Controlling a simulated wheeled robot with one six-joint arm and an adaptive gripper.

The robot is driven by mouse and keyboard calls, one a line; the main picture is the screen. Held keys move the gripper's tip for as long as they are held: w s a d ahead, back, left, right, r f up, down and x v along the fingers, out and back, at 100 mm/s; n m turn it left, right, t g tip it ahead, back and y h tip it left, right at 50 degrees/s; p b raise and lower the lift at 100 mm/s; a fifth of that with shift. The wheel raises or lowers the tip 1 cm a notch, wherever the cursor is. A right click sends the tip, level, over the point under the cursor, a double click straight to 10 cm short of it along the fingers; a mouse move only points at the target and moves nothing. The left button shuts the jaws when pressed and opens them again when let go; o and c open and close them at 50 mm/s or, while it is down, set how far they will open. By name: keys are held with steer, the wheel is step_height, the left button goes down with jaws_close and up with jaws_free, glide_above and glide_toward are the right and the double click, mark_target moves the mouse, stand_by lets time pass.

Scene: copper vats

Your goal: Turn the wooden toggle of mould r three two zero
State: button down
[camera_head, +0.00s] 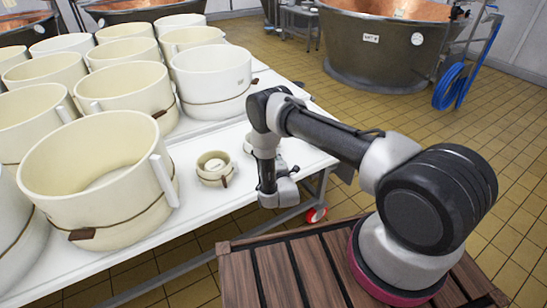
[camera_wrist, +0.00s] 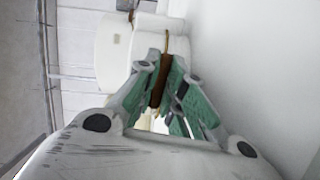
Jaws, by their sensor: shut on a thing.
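In the wrist view my gripper (camera_wrist: 163,70) has its green-padded fingers closed around a brown wooden toggle (camera_wrist: 156,93). A cord runs from the toggle over a white mould (camera_wrist: 174,44) just beyond the fingertips. In the head view my gripper itself is hidden behind my wrist, low over the table's right edge. A small cream mould (camera_head: 248,144) is partly hidden behind my arm there. No mould number is readable, so I cannot tell which one is r three two zero.
Another small mould with a wooden toggle (camera_head: 213,168) stands to the left on the white table (camera_head: 205,210). Large cream moulds (camera_head: 98,175) crowd the table's left and back. A copper vat (camera_head: 385,45) and a blue hose reel (camera_head: 450,86) stand beyond the open tiled floor.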

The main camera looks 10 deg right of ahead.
stand_by(0.4)
steer(key=c, duration=1.5)
jaws_free()
steer(key=s, duration=1.2)
steer(key=shift+r, duration=0.25)
